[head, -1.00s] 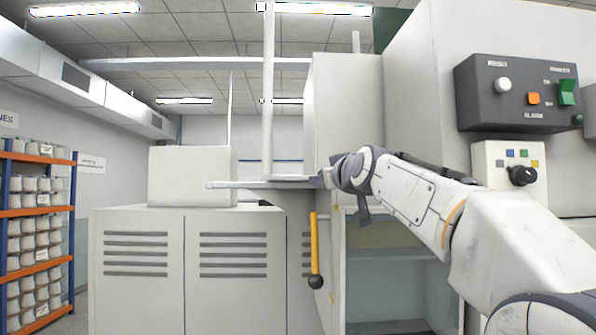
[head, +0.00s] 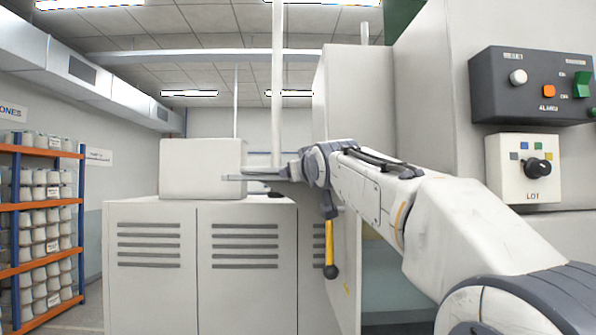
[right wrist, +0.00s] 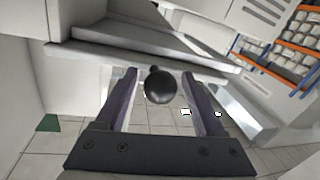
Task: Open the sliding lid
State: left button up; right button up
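A yellow lever (head: 329,243) with a round black knob (head: 331,271) hangs at the edge of a pale panel (head: 347,275) on the machine's front. I cannot tell for sure which panel is the sliding lid. My right arm reaches in from the right, its end just above the lever, with a dark part hanging over the lever's top. In the right wrist view my right gripper (right wrist: 159,74) is open, and a black knob (right wrist: 160,89) shows between its two fingers. I cannot tell whether a finger touches it. My left gripper is not in view.
A thin grey plate (head: 247,178) juts out left of my arm's end. A slotted cabinet (head: 150,285) stands below it. A control box (head: 503,95) and a lot switch panel (head: 507,180) are at the right. An orange rack (head: 40,206) of bobbins stands far left.

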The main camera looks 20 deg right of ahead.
dwell(0.3)
jog(key=shift+s+b, duration=0.35)
jog(key=s+b, duration=0.4)
jog(key=s, duration=0.5)
jog(key=shift+s+a+b, duration=0.15)
jog(key=shift+s+b, duration=0.2)
